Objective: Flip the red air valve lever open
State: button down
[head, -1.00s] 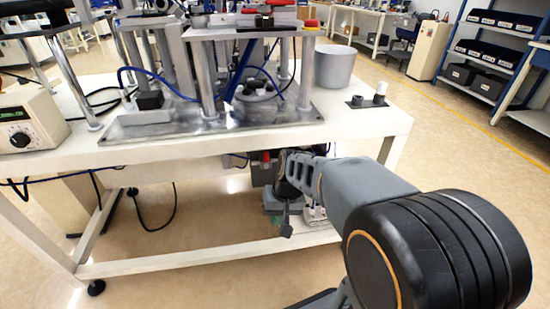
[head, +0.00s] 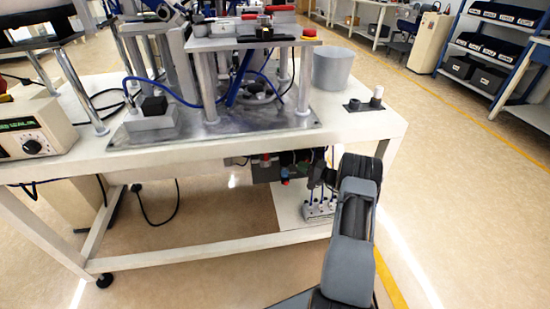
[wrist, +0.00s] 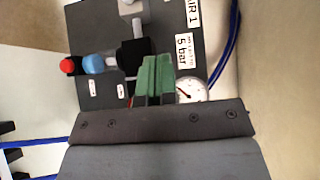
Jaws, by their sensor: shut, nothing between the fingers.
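In the wrist view the green fingers of my gripper (wrist: 153,82) are shut and empty, in front of a dark air panel (wrist: 187,58). A round red end piece (wrist: 67,66) sits left of a blue cylinder (wrist: 93,64) and a black block (wrist: 134,54). A small red patch shows beside the fingers, mostly hidden; I cannot tell whether it is the valve lever. In the head view the air unit (head: 290,160) hangs under the table's front edge, with a red part (head: 265,160) on it. My gripper's tips are not clear there.
A pressure gauge (wrist: 192,90) is just right of the fingers, partly covered by my gripper body. A blue hose (wrist: 228,45) runs along the panel's right side. The white table (head: 375,125) is above the air unit. The floor to its right is clear.

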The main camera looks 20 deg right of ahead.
aim_at(266, 160)
jog(key=shift+w+d+t, duration=0.1)
jog(key=shift+d+t, duration=0.2)
jog(key=shift+d, duration=0.2)
jog(key=shift+a+f, duration=0.1)
jog(key=shift+s+a+b+x, duration=0.25)
jog(key=shift+a+b+x, duration=0.25)
jog(key=shift+x, duration=1.65)
jog(key=shift+s+a+b+x, duration=0.25)
jog(key=shift+b+x, duration=0.4)
jog(key=shift+x, duration=1.45)
jog(key=shift+s+a+b+x, duration=0.25)
jog(key=shift+a+b+x, duration=0.25)
jog(key=shift+x, duration=1.65)
jog(key=shift+d, duration=0.1)
